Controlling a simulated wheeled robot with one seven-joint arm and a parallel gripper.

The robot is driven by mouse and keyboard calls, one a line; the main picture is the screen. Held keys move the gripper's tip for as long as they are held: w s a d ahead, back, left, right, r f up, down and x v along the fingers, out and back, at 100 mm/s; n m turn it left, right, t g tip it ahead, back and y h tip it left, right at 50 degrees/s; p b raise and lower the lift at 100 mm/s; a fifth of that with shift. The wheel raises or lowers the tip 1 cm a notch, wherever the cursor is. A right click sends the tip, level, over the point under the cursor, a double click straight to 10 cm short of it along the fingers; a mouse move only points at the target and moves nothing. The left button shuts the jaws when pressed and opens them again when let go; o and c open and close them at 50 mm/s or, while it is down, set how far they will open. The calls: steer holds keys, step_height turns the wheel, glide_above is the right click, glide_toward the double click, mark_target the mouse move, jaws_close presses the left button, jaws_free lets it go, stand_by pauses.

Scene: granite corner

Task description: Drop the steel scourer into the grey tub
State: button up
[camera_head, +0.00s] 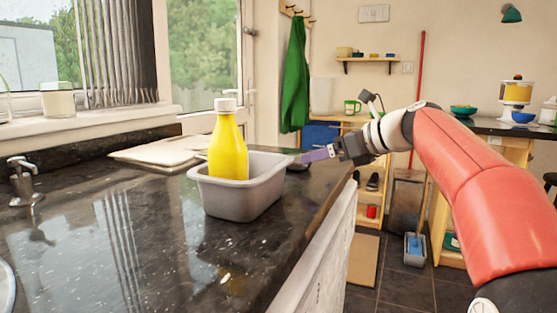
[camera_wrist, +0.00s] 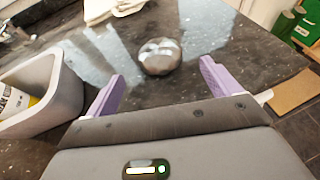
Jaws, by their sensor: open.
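The steel scourer (camera_wrist: 160,57) is a round, shiny grey lump on the dark granite counter in the wrist view. In the head view a small dark patch by the fingertips may be it, mostly hidden. The grey tub (camera_head: 240,201) stands on the counter; its wall also shows at the left of the wrist view (camera_wrist: 66,95). My gripper (camera_head: 311,157) is open, with purple fingers, just right of the tub in the head view. In the wrist view the scourer lies ahead, between the lines of the spread fingers (camera_wrist: 161,75). Nothing is held.
A yellow bottle (camera_head: 227,150) with a white cap stands in the tub. A pale folded cloth (camera_head: 160,152) lies behind the tub. A tap (camera_head: 25,180) is at the left. The counter's right edge drops to the floor. The front counter is clear.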

mark_target(298, 156)
steer(key=x, duration=0.8)
steer(key=shift+a+r, duration=0.2)
steer(key=shift+r, duration=0.1)
steer(key=c, duration=1.1)
